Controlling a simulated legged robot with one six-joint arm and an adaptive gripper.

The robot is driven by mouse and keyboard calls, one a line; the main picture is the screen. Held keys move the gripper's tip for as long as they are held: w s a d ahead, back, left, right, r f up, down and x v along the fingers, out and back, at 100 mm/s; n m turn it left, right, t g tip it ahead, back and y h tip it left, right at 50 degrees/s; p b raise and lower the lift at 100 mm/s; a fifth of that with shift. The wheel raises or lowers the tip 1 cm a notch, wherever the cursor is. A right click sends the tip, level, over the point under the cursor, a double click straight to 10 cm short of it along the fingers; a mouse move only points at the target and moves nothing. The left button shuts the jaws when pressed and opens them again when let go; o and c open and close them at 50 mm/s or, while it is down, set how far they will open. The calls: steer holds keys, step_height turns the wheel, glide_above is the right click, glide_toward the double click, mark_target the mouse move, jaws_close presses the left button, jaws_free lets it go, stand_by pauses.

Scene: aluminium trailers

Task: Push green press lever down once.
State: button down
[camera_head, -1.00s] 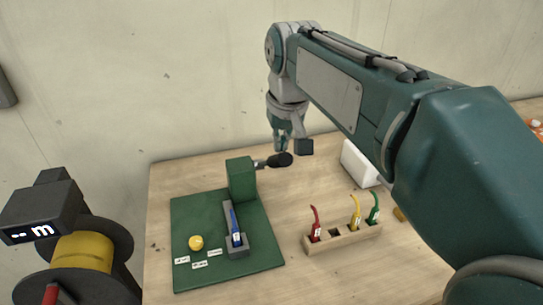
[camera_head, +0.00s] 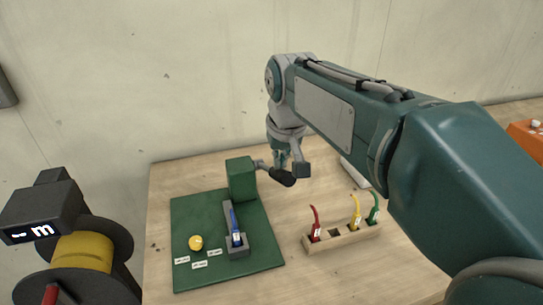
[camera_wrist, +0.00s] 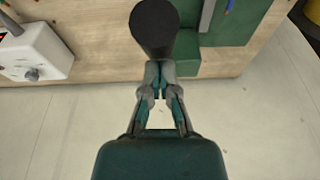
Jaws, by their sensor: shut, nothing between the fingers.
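The green press (camera_head: 241,178) stands at the back edge of a green board (camera_head: 188,220). Its lever has a dark handle (camera_head: 282,176) that sticks out to the right and slopes downward. My gripper (camera_head: 281,164) is shut and empty, pointing down at the handle from above, and looks to be touching it. In the wrist view the black handle end (camera_wrist: 154,28) lies just past my shut fingertips (camera_wrist: 160,66); the exact contact is hard to see.
A blue-handled tool (camera_head: 235,232) lies in a grey holder on the board, beside a yellow button (camera_head: 195,243). A wooden rack (camera_head: 345,236) holds red, yellow and green tools. A white box with a knob (camera_wrist: 35,52) stands nearby. A spool (camera_head: 82,264) is at left.

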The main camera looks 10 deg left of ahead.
step_height(320, 180, down, 11)
stand_by(2.2)
steer(key=shift+r, duration=8.8)
steer(key=s+d+f+m+t, duration=0.1)
steer(key=s+d+f+m, duration=0.1)
steer(key=s+d+f, duration=0.4)
steer(key=s+d+f+m+t+h, duration=0.1)
steer(key=s+d+f+m+t, duration=0.1)
steer(key=s+d+f, duration=0.5)
steer(key=s+d+m, duration=0.1)
steer(key=s+d, duration=0.5)
steer(key=d, duration=0.2)
steer(key=shift+d, duration=0.1)
